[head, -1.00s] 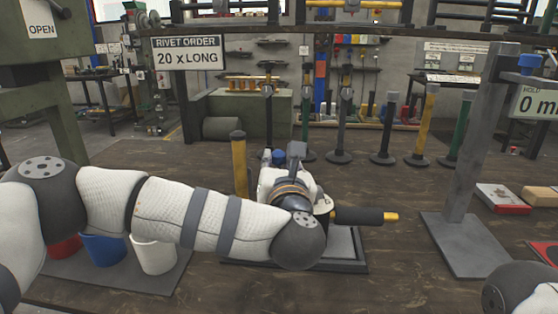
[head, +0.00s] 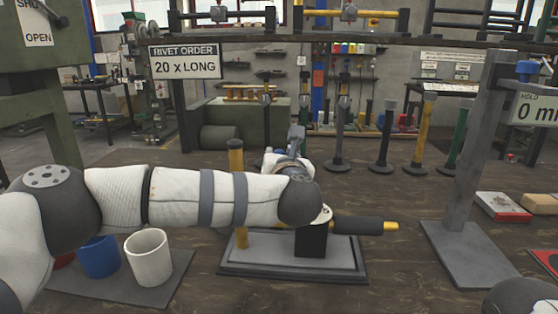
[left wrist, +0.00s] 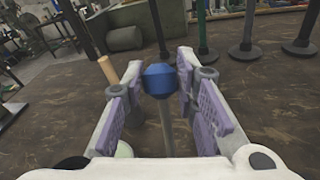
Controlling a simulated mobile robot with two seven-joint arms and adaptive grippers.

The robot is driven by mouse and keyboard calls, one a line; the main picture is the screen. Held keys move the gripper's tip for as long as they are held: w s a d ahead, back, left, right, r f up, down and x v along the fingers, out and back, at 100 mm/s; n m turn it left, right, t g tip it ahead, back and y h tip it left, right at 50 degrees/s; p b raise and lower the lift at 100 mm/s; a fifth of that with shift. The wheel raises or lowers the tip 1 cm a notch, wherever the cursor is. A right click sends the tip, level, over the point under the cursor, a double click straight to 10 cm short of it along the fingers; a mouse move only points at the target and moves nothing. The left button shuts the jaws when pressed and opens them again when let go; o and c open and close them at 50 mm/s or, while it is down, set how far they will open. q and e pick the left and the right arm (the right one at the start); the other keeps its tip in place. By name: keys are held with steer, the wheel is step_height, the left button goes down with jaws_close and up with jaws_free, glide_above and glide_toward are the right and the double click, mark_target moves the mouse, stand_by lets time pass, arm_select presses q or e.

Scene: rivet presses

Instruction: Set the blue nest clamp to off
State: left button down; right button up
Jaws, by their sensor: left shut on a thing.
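The blue nest clamp's round blue knob (left wrist: 159,82) stands on a thin grey stem in the left wrist view. My left gripper (left wrist: 160,68) has its purple-padded fingers on both sides of this knob and is shut on it. My right gripper is out of view.
White (head: 148,262) and blue (head: 99,257) cups stand on a grey mat at left. A grey upright stand (head: 465,200) and a red-and-white box (head: 502,206) are at right. Several coloured posts stand behind. The bench front between plate and stand is clear.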

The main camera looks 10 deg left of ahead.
arm_select(q)
steer(key=shift+w+r, duration=0.4)
steer(key=shift+r, duration=0.05)
steer(key=c, duration=1.3)
jaws_free()
steer(key=shift+f, duration=0.2)
steer(key=shift+f, duration=0.1)
steer(key=v, duration=1.2)
